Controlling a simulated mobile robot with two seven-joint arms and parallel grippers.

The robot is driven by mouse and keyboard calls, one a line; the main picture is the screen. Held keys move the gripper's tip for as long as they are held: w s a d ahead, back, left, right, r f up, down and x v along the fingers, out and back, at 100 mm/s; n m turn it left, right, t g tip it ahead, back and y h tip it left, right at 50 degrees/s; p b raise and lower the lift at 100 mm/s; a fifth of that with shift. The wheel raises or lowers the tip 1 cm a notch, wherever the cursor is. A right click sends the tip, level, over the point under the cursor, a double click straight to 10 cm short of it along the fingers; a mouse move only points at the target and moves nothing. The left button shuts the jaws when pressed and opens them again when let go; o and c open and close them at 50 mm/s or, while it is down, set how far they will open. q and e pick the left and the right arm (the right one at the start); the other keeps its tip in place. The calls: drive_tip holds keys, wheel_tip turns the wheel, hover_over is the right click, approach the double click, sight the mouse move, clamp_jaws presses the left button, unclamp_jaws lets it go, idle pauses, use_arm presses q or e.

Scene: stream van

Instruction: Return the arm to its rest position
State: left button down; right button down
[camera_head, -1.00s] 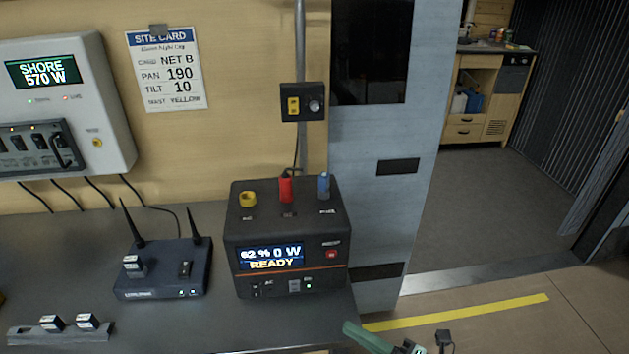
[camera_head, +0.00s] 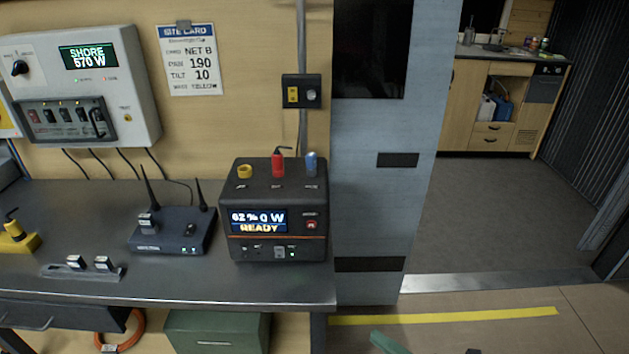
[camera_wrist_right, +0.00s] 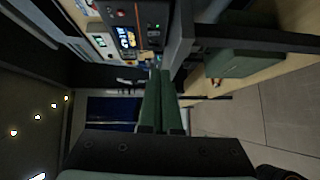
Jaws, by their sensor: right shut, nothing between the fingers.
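My right gripper (camera_head: 389,343) shows only as a green finger piece at the bottom edge of the head view, over the floor to the right of the bench. In the right wrist view my right gripper (camera_wrist_right: 160,75) shows two long green fingers side by side, shut with nothing between them. The dark bench edge lies just beyond and to the right of the fingertips there. My left gripper is in neither view.
The bench (camera_head: 190,290) carries a black power station (camera_head: 277,248) reading READY, a router (camera_head: 172,240) with antennas and a small rail (camera_head: 82,273). A green box (camera_head: 215,330) sits below. Right of the grey cabinet (camera_head: 375,210) is open floor with a yellow strip (camera_head: 450,316).

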drive_tip(key=s+d+f+m+g+h+p, duration=0.1)
drive_tip(key=s+f+m+h, duration=0.4)
drive_tip(key=m, duration=0.7)
drive_tip(key=s+d+f+m+g+h+p, duration=0.2)
drive_tip(key=s+f+m+h, duration=0.3)
drive_tip(key=m, duration=0.7)
drive_tip(key=shift+s+d+f+p, duration=0.7)
drive_tip(key=shift+s+p, duration=0.1)
drive_tip(key=shift+s, duration=0.45)
